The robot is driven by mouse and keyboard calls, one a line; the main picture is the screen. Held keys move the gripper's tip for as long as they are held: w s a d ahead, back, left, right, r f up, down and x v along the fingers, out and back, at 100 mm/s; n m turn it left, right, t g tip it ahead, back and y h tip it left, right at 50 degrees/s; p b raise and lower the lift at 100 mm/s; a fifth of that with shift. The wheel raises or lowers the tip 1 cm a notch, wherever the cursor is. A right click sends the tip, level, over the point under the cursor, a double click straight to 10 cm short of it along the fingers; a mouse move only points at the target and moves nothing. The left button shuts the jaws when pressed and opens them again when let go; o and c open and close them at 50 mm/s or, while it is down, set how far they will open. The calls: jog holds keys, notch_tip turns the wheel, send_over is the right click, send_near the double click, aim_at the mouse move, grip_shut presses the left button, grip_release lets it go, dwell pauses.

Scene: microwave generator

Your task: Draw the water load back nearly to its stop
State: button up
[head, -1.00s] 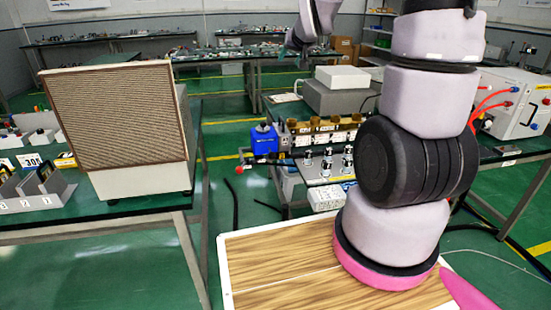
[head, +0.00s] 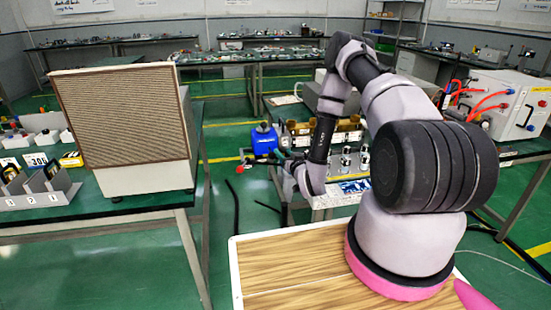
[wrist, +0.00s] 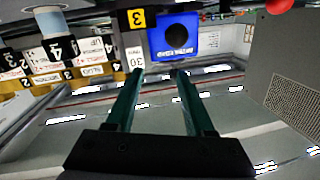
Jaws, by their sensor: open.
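The water load is a blue box (head: 264,139) at the left end of the bench row in the head view. It also shows upside down in the wrist view (wrist: 189,47), with a dark round opening and white lettering. My gripper (wrist: 160,72) is open and empty, its two green fingers apart and pointing toward the blue box. In the head view my arm's end is just right of the box, and the fingers are hard to make out.
A large louvred cabinet (head: 125,120) is on the left bench. A white unit with red hoses (head: 515,103) stands at right.

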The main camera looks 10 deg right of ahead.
aim_at(274, 158)
jog(key=s+a+f, duration=0.2)
jog(key=s+f, duration=0.2)
jog(key=shift+n+t+y, duration=0.3)
jog(key=shift+y, duration=0.1)
jog(key=w, duration=0.3)
jog(key=w+a, duration=0.1)
jog(key=w, duration=0.6)
jog(key=shift+a+f, duration=0.1)
jog(key=shift+a, duration=0.25)
grip_shut()
dwell(0.5)
